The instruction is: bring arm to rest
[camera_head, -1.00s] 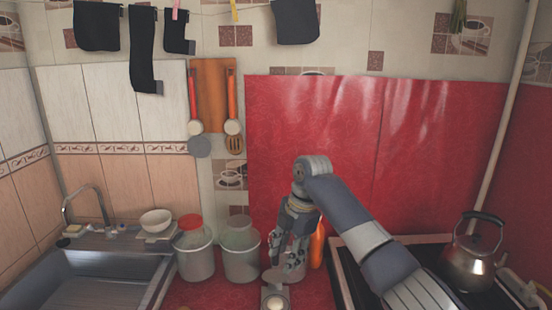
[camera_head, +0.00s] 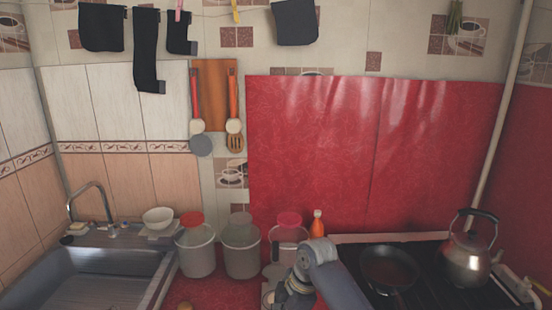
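My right arm reaches in from the bottom right, with its wrist low in front of the red counter (camera_head: 215,292). My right gripper (camera_head: 283,298) is at the bottom edge of the view, largely hidden by the wrist and cut off by the frame. I cannot tell whether its fingers are open or shut, or whether they hold anything. My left gripper is not in view.
Several grey canisters, including the left one (camera_head: 197,258) and middle one (camera_head: 240,257), stand behind the wrist. An orange bottle (camera_head: 317,228) stands behind it. A pan (camera_head: 389,270) and kettle (camera_head: 469,255) sit on the stove at right. A sink (camera_head: 85,275) is at left.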

